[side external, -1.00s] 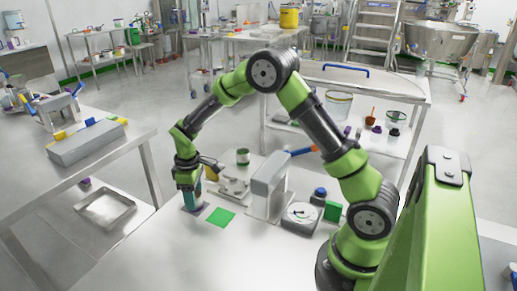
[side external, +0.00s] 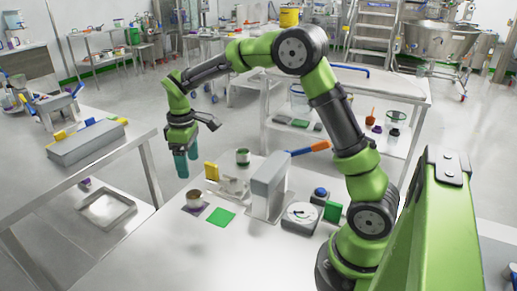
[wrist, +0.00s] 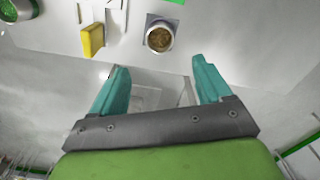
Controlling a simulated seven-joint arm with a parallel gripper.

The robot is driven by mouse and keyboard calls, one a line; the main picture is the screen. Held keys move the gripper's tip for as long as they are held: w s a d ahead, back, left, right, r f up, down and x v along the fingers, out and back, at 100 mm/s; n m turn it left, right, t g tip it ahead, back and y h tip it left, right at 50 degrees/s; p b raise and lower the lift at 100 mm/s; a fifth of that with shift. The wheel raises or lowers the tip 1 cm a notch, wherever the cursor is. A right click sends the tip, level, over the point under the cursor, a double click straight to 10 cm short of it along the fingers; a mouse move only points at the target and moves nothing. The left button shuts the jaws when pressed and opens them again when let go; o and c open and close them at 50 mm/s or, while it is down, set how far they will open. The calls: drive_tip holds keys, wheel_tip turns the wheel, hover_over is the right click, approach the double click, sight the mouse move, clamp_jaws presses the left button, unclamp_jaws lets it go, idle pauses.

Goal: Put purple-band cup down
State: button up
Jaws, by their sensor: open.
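The cup (side external: 194,199) stands upright on a dark grey square pad (side external: 185,210) near the left edge of the white table. Its band is too small to make out clearly. In the wrist view the cup (wrist: 160,37) shows from above with brown contents, and the grey pad (wrist: 151,18) lies under it. My gripper (side external: 187,168) is open and empty, raised above the cup and a little to its left in the side view. In the wrist view its teal fingers (wrist: 160,66) are apart, with the cup beyond their tips and not between them.
A green square (side external: 221,218) lies right of the cup. A yellow block (side external: 211,171), a green-banded tin (side external: 242,157), a tall grey housing (side external: 268,186), a round dial scale (side external: 300,213) and a green block (side external: 333,211) stand farther right and back. The table front is clear.

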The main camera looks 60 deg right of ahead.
drive_tip(key=s+a+r+m+t+y, duration=0.1)
drive_tip(key=s+a+r+m+t, duration=0.25)
drive_tip(key=s+r, duration=0.75)
drive_tip(key=s+a+m+t+y, duration=0.1)
drive_tip(key=s+m+t, duration=0.2)
drive_tip(key=s, duration=0.8)
drive_tip(key=shift+s+a+f+m+t, duration=0.2)
drive_tip(key=shift+a+f+m+t, duration=0.15)
drive_tip(key=shift+m, duration=0.6)
drive_tip(key=shift+r, duration=0.1)
